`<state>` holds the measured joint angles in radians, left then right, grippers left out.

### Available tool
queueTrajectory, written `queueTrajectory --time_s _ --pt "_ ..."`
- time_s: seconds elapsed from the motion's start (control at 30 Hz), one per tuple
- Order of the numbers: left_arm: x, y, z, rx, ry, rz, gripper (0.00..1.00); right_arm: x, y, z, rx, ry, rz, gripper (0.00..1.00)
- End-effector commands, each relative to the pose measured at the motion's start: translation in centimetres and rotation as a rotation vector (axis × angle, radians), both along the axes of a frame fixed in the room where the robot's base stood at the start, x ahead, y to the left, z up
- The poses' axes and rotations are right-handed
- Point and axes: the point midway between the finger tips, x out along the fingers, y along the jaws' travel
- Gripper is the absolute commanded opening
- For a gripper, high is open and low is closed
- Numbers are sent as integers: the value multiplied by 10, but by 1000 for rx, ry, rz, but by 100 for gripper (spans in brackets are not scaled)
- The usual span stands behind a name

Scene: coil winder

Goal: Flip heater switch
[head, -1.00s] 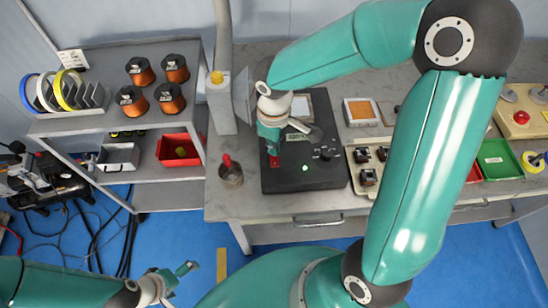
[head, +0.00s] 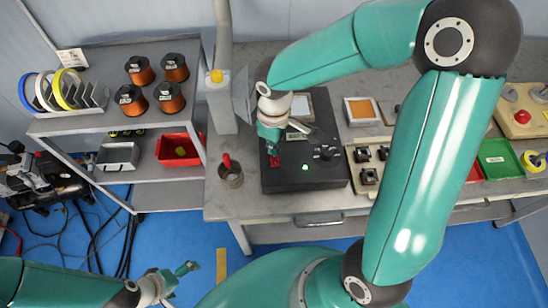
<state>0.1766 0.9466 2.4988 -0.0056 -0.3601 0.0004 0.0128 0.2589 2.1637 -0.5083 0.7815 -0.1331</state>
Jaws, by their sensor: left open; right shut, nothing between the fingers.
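The heater switch is a small red rocker (head: 274,161) on the front left of a black control box (head: 318,179) on the workbench. A lit green-white lamp (head: 305,167) and small knobs also show on the box. My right gripper (head: 273,149) is shut and empty, pointing down with its tips at or just above the red switch. It partly hides the switch, so I cannot tell contact or the switch's position. My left gripper (head: 185,275) is open and empty, low over the blue floor at lower left, far from the box.
A metal cup with a red-handled tool (head: 231,174) stands left of the box. A grey post (head: 221,105) rises behind it. A tray of small dark parts (head: 369,165) is to the right. A shelf with copper spools (head: 169,97) stands at left.

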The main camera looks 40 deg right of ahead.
Motion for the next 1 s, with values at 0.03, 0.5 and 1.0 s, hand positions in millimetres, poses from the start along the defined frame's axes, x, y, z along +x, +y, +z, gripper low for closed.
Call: queueTrajectory --time_s 0.03,0.5,1.0 --pt "0 0 -1 0 0 0 100 0 0 -2 0 0 0 0" --pt "0 0 -8 0 0 0 100 0 0 -9 0 0 1 0" --pt "0 0 -15 0 0 0 100 0 0 -16 0 0 1 0"
